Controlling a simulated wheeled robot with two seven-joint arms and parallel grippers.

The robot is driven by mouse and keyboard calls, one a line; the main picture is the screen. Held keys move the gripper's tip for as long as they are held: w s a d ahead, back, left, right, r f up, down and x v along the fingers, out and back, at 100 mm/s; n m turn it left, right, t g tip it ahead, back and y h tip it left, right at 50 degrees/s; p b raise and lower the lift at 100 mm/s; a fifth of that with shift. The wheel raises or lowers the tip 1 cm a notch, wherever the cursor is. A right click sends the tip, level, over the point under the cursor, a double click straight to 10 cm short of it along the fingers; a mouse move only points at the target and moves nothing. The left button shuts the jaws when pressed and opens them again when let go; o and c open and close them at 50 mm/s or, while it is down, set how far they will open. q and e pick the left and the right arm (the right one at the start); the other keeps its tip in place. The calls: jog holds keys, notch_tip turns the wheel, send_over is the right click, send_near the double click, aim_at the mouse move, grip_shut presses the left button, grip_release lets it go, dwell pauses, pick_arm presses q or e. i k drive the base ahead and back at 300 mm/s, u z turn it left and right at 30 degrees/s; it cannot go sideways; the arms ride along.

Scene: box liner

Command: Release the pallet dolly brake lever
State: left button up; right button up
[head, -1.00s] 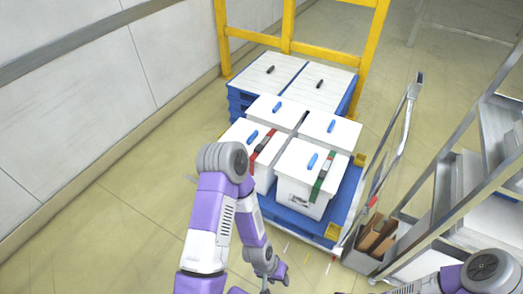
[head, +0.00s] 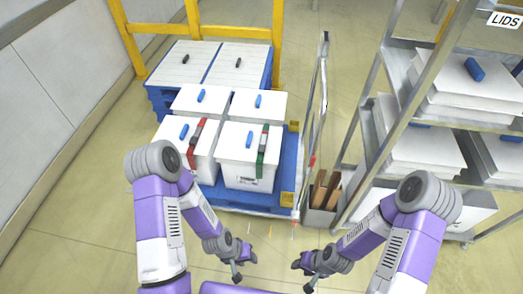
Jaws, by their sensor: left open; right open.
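The pallet dolly is a blue platform (head: 284,187) with yellow corner blocks, carrying several white lidded boxes (head: 249,157). A tall metal push handle (head: 320,100) rises along its right side. A small red part (head: 312,161) shows low by the handle; I cannot tell whether it is the brake lever. My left gripper (head: 242,268) is open and empty, in front of the dolly's near edge and apart from it. My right gripper (head: 304,272) is open and empty, low in front of the handle and the bin. My arms hide part of the floor near the dolly.
A grey bin (head: 320,217) with brown pieces stands right of the dolly. A metal rack (head: 380,130) with white lids (head: 470,95) and a LIDS sign fills the right. Floor at left is clear.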

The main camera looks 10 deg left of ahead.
aim_at(309, 173)
jog(key=u, duration=1.65)
jog(key=i, duration=1.15)
jog(key=z, duration=1.8)
